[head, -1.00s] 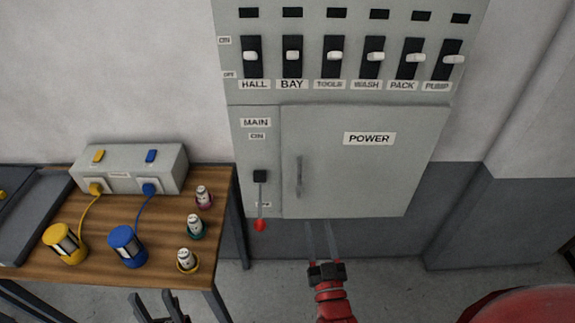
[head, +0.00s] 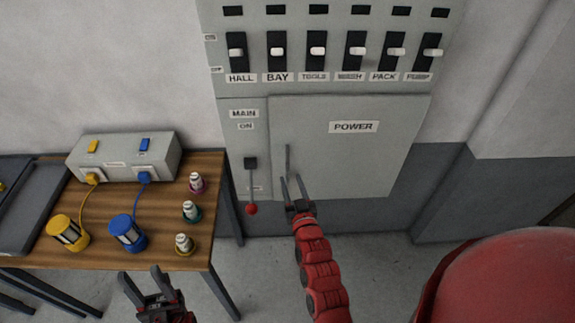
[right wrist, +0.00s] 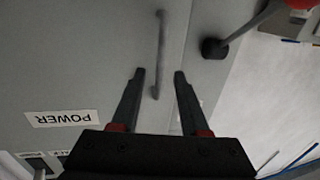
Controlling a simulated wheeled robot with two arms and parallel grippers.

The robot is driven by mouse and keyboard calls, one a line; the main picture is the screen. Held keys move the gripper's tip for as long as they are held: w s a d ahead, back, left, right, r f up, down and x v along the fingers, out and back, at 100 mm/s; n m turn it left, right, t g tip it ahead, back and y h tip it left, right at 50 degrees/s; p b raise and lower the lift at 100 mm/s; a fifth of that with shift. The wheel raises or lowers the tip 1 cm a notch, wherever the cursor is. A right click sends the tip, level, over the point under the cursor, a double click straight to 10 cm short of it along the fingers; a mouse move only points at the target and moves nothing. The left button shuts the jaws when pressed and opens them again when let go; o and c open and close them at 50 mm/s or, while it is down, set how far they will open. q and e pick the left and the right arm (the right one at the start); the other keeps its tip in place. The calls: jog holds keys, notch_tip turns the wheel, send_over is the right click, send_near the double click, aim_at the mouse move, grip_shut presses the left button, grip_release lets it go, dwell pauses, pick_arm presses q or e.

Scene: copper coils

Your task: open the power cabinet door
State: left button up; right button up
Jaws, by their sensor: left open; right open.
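The power cabinet door (head: 385,165) is a grey panel labelled POWER, and it looks closed. Its thin vertical handle (head: 288,159) is near the door's left edge. My right gripper (head: 293,181) is open at the lower end of the handle. In the right wrist view, the handle (right wrist: 161,45) appears upside down, its near end between the open fingertips (right wrist: 160,75); I cannot tell whether they touch it. My left gripper (head: 142,277) is open and empty, low in front of the table.
The MAIN lever (head: 252,190) with a red knob hangs left of the door. Several breaker switches (head: 317,52) are above it. A wooden table (head: 95,235) at left holds a grey box (head: 125,157), yellow (head: 68,233) and blue (head: 127,233) cylinders and small bottles.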

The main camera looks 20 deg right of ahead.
aim_at(288, 171)
jog(key=w+p, duration=0.1)
jog(key=w, duration=0.3)
jog(key=shift+w+d+r, duration=0.1)
jog(key=shift+w+d, duration=0.05)
jog(key=shift+w, duration=0.25)
jog(key=shift+w+p, duration=0.3)
jog(key=shift+w, duration=0.05)
grip_shut()
dwell(0.9)
